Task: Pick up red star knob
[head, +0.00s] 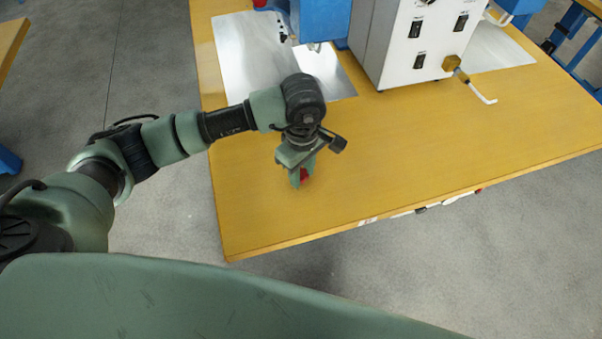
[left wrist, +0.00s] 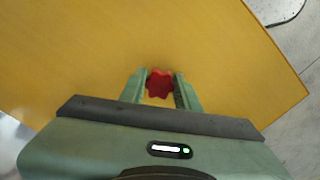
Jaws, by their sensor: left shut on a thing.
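The red star knob (left wrist: 159,83) sits between the two green fingers of my left gripper (left wrist: 160,90) in the left wrist view. The fingers are shut on its sides. In the head view my left gripper (head: 302,178) points down over the front part of the yellow table, with the red star knob (head: 304,174) partly hidden between its fingers. I cannot tell whether the knob touches the tabletop. My right gripper is not in view.
The yellow table (head: 420,150) is clear around the gripper. Behind it stand a white control box (head: 410,50) with switches, a blue machine (head: 322,18) and a metal plate (head: 240,60).

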